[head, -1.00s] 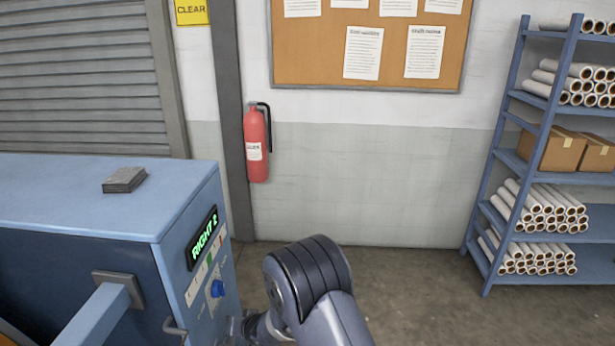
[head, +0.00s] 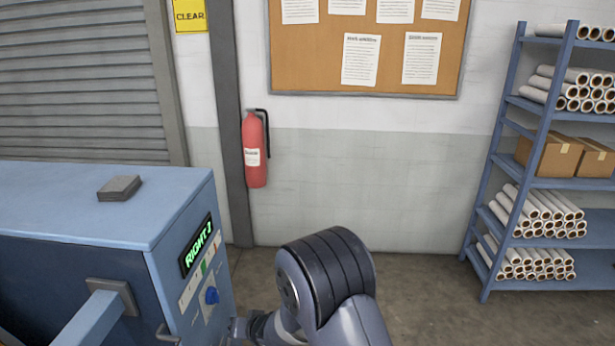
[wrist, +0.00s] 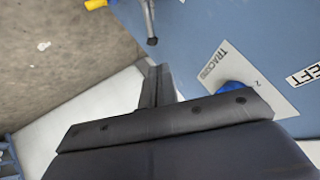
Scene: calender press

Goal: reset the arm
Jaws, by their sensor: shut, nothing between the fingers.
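My gripper (wrist: 157,82) shows in the wrist view as dark fingers held together, shut and empty. Beside it is the blue panel face, with a blue knob (wrist: 232,90) on a white plate marked "TRACKING", partly hidden by the gripper's dark body. The fingertips look apart from the knob. In the head view my arm rises at the bottom centre, just right of the press's control panel (head: 200,270). The fingers cannot be made out in the head view.
The blue press (head: 90,205) fills the left, with a grey block (head: 119,188) on top. A red fire extinguisher (head: 255,150) hangs on the back wall. A blue shelf rack (head: 538,120) with white rolls and boxes stands right. Floor between arm and rack is clear.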

